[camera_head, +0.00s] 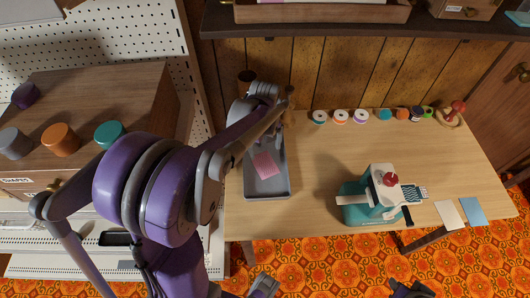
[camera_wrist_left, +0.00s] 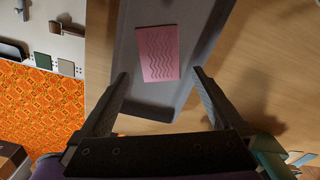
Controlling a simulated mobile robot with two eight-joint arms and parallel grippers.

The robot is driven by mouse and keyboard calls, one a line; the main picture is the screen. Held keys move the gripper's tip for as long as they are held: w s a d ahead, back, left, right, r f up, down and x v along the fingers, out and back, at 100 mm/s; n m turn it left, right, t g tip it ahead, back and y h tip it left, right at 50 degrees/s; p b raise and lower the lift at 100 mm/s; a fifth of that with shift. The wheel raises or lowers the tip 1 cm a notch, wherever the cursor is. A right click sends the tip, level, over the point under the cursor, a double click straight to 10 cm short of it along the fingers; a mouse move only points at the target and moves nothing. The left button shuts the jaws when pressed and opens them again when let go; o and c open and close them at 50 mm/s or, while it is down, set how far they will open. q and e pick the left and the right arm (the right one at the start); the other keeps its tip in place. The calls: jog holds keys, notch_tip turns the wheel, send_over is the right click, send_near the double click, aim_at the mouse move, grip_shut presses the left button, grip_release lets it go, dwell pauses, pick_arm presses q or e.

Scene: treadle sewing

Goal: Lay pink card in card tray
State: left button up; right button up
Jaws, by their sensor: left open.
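The pink card (camera_head: 264,165) lies in the grey card tray (camera_head: 281,189) on the left part of the wooden table. In the left wrist view the pink card (camera_wrist_left: 157,54), marked with dark wavy lines, lies flat on the floor of the tray (camera_wrist_left: 125,62). My left gripper (camera_wrist_left: 160,78) is open above the tray, its two fingers apart on either side of the card's near end and not closed on it. In the head view my left arm partly covers the tray's far end. A dark part at the bottom edge may be my right gripper; its jaws cannot be made out.
A teal sewing machine (camera_head: 360,205) stands right of the tray. A white card (camera_head: 450,214) and a blue card (camera_head: 472,211) lie near the table's right front edge. Several thread spools (camera_head: 340,116) line the back. A wooden cabinet (camera_head: 95,110) stands at left.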

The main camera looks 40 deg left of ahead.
pick_arm(q)
notch_tip(320, 180, up, 8)
jog(key=s+d+f+n+t, duration=0.1)
jog(key=s+d+n+t, duration=0.1)
jog(key=s+d+n, duration=0.5)
jog(key=s+d+f+n+t, duration=0.2)
jog(key=s+d+n, duration=0.5)
jog(key=n, duration=0.9)
jog(key=shift+f+t+p, duration=0.2)
jog(key=shift+t+p, duration=0.15)
jog(key=shift+t, duration=0.25)
jog(key=r+p, duration=0.1)
jog(key=w+r+p, duration=0.1)
jog(key=r, duration=0.1)
